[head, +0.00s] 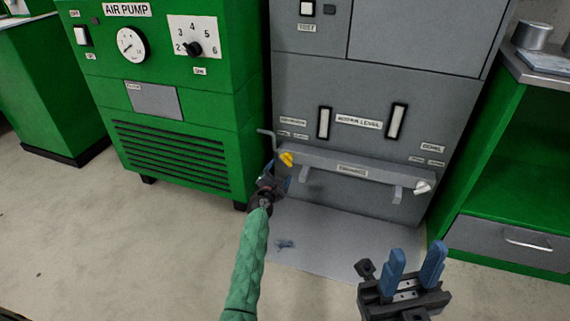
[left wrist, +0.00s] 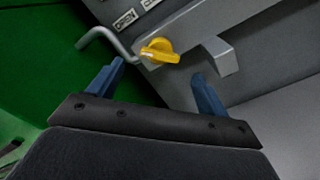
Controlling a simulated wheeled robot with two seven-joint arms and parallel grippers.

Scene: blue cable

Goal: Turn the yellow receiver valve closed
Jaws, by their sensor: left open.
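The yellow receiver valve (head: 286,158) is a small knob at the left end of a grey bar on the front of the grey machine. In the left wrist view the yellow valve (left wrist: 160,51) is just beyond and between my fingertips, with a visible gap. My left gripper (head: 276,176) is open and empty, just below the valve; its blue fingers also show in the left wrist view (left wrist: 161,76). My right gripper (head: 418,260) is open and empty at the lower right, away from the machine.
A bent grey pipe (head: 268,137) sticks out beside the valve. A white knob (head: 422,187) is at the bar's right end. The green air pump (head: 170,110) stands close on the left, and a green cabinet (head: 520,180) on the right. The floor in front is mostly clear.

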